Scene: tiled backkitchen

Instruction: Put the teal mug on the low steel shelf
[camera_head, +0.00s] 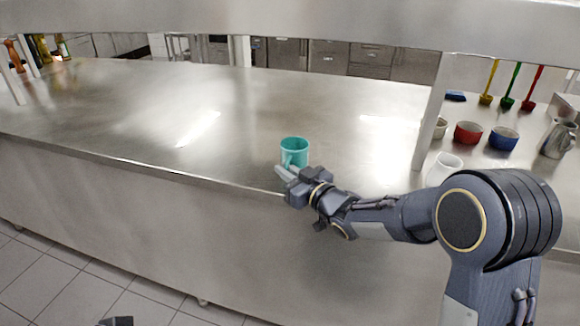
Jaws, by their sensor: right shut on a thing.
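The teal mug (295,146) is upright near the front edge of the long steel surface (215,105), which runs below a higher steel shelf. My right gripper (288,171) reaches in from the right and is shut on the mug at its near side, by the handle. The fingers partly cover the mug's lower part, so I cannot tell whether its base touches the steel.
The higher shelf (300,17) spans the top, with posts (432,115) below it. At right stand a white mug (446,165), a red bowl (467,133), a blue bowl (504,138) and a metal jug (557,139). The steel left of the teal mug is clear.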

